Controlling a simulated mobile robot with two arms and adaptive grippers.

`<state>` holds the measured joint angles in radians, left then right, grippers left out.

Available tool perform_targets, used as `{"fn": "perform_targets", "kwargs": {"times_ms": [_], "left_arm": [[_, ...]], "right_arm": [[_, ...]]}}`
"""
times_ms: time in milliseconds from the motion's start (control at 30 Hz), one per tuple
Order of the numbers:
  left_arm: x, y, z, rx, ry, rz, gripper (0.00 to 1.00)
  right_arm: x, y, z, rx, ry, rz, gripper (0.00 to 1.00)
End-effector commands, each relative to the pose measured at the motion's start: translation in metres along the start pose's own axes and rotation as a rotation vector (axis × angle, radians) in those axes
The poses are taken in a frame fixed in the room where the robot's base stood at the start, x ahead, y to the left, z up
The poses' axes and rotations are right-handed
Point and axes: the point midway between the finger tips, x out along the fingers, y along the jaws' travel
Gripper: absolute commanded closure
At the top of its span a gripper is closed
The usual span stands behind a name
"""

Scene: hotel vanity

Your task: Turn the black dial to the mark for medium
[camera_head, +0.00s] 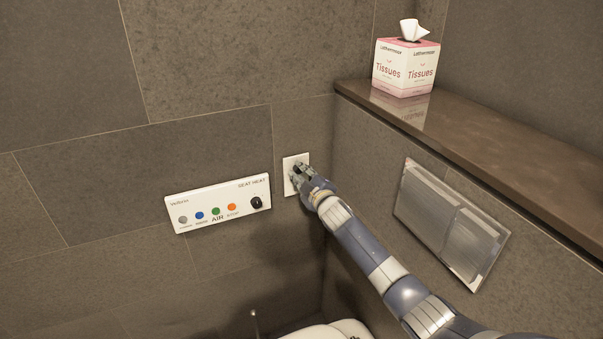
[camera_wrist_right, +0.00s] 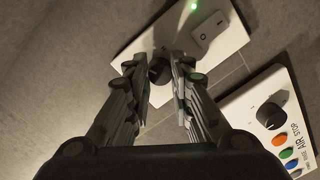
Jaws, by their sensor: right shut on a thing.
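A black dial (camera_wrist_right: 160,71) sits on a small white wall plate (camera_head: 289,187). My right gripper (camera_head: 298,176) is at this plate, its fingers closed around that dial, which they partly hide; the wrist view shows the dial between the fingertips (camera_wrist_right: 163,70). The dial's pointer and marks cannot be made out. Another black dial (camera_head: 256,203) is on the right end of a white panel (camera_head: 218,190) under "SEAT HEAT"; it also shows at the right of the wrist view (camera_wrist_right: 269,116), apart from my gripper. My left gripper is out of view.
Colored buttons (camera_head: 215,211) line the panel. A tissue box (camera_head: 405,70) stands on the brown ledge (camera_head: 480,145). A double flush plate (camera_head: 450,222) is on the right wall.

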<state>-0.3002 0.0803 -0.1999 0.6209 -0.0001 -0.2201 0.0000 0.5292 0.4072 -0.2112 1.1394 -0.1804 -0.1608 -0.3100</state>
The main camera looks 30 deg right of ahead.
Motion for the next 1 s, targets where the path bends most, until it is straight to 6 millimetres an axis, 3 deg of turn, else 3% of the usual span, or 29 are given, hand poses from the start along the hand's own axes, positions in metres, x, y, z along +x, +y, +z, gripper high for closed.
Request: {"fn": "perform_targets", "kwargs": {"times_ms": [433, 467, 533, 1000], "left_arm": [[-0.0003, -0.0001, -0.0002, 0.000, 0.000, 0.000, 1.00], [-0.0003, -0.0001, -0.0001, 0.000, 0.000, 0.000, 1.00], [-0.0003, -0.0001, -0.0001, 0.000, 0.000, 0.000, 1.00], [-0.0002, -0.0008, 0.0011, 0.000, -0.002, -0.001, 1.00]], "right_arm": [[-0.0002, -0.0013, 0.0012, 0.009, -0.002, -0.003, 1.00], [-0.0002, -0.0013, 0.0012, 0.009, -0.002, -0.003, 0.75], [-0.0002, -0.0013, 0.0012, 0.009, -0.002, -0.003, 0.59], [-0.0047, -0.0006, 0.0006, 0.008, 0.000, -0.001, 0.58]]}}
